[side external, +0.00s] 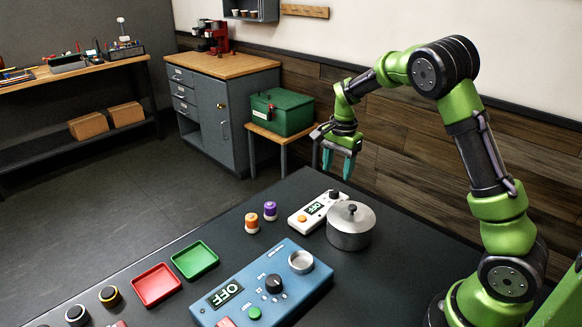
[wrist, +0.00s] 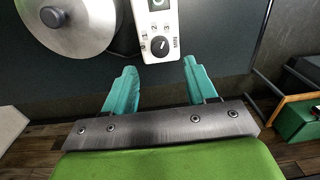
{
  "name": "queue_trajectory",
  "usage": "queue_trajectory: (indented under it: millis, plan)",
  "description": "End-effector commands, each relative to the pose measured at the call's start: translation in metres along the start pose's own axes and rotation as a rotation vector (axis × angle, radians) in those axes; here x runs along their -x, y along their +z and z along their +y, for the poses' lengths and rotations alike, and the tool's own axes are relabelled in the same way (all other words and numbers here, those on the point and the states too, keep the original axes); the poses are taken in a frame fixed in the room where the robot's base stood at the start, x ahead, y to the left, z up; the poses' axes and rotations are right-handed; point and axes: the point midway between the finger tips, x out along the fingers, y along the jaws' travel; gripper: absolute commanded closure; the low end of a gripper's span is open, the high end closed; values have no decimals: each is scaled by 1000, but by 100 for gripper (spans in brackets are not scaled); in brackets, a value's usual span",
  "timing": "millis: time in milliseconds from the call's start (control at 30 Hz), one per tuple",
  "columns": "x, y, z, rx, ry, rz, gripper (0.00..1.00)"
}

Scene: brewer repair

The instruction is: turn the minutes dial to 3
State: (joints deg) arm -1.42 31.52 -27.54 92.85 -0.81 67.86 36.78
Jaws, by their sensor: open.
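The minutes dial (wrist: 160,46) is a black knob on the end of a white timer box (wrist: 155,17). Numbers and a small "min" label sit around it, and a light pointer mark shows on it; I cannot tell surely which number it points to. My gripper (side external: 339,163) is open, pointing down above the dial end. In the wrist view its teal fingertips (wrist: 159,66) are apart, just short of the dial, with nothing between them.
A lidded metal pot (side external: 350,226) stands right against or very near the timer. A blue control box (side external: 262,285), orange and purple capped jars (side external: 252,222), a green tray (side external: 195,260) and a red tray (side external: 156,285) are on the table (side external: 230,240). A green toolbox (side external: 281,112) stands beyond.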

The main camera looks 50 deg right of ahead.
Motion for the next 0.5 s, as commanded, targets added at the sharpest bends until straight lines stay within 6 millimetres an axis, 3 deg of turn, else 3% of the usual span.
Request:
queue_trajectory:
  millis: [200,500]
  plan:
    - [54,0,-1,0,-5,1,43]
    - [95,0,0,-1,-1,0,43]
